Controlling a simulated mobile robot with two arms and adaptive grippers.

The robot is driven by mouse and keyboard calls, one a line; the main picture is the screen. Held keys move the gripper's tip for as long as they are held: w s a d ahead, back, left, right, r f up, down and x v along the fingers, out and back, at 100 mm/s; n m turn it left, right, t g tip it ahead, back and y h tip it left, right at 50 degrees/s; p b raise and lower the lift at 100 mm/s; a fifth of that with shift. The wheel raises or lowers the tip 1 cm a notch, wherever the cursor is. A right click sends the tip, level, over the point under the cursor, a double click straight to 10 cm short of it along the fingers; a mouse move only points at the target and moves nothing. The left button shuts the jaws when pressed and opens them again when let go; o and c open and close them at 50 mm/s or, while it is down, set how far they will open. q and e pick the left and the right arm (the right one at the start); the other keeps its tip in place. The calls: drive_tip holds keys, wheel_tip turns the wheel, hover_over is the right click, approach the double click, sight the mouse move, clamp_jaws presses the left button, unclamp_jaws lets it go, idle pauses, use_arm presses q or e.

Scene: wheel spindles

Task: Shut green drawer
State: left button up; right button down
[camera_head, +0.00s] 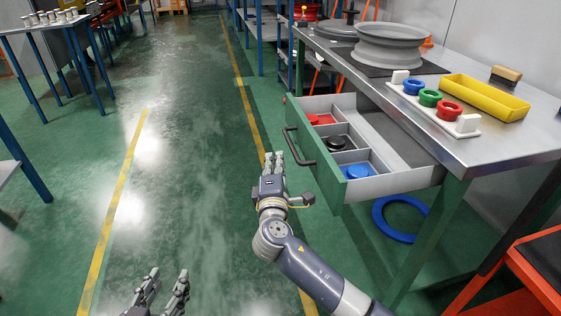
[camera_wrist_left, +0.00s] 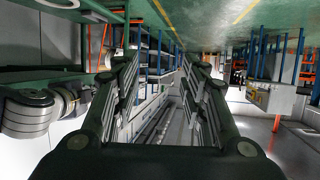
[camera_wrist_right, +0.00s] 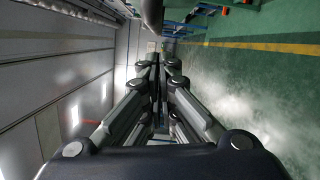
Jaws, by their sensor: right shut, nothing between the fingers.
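The green drawer (camera_head: 318,165) is pulled out from under the metal workbench on the right of the head view. Its dark handle (camera_head: 299,146) is on the green front. Inside the drawer, grey compartments hold a red part (camera_head: 319,119), a black part (camera_head: 337,143) and a blue part (camera_head: 358,171). My right gripper (camera_head: 273,160) is shut and empty, just left of the handle and seemingly apart from it; it also shows in the right wrist view (camera_wrist_right: 160,62). My left gripper (camera_head: 166,284) is open and empty at the bottom, over the floor; it also shows in the left wrist view (camera_wrist_left: 160,68).
The workbench top (camera_head: 470,152) carries a grey wheel rim (camera_head: 389,47), a yellow bin (camera_head: 484,97) and a white holder (camera_head: 468,132) with blue, green and red rings. A blue ring (camera_head: 377,219) lies below the drawer. The floor left of the drawer is clear.

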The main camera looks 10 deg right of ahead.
sight(380, 153)
use_arm(q)
drive_tip(key=shift+r, duration=0.2)
use_arm(e)
drive_tip(key=shift+d+r, duration=0.2)
drive_tip(key=shift+d, duration=0.6)
drive_tip(key=shift+d, duration=0.15)
drive_tip(key=d+p, duration=0.1)
drive_tip(key=d, duration=0.6)
drive_tip(key=shift+w+d+r+p, duration=0.1)
drive_tip(key=shift+p, duration=0.3)
drive_tip(key=d, duration=0.7)
drive_tip(key=shift+w+p, duration=0.1)
drive_tip(key=shift+p, duration=0.25)
drive_tip(key=d, duration=0.6)
drive_tip(key=shift+w+d, duration=0.1)
drive_tip(key=shift+d, duration=0.25)
drive_tip(key=d, duration=0.6)
drive_tip(key=shift+w+d, duration=0.15)
drive_tip(key=shift+d, duration=0.25)
use_arm(q)
drive_tip(key=s+a+f+g+y, duration=0.1)
drive_tip(key=s+a+f+g, duration=0.2)
drive_tip(key=s+f+g, duration=0.2)
drive_tip(key=shift+s+f+g+y, duration=0.3)
drive_tip(key=shift+s+f, duration=1.15)
drive_tip(key=shift+f, duration=0.15)
use_arm(e)
drive_tip(key=shift+d, duration=0.55)
use_arm(q)
drive_tip(key=shift+a, duration=0.1)
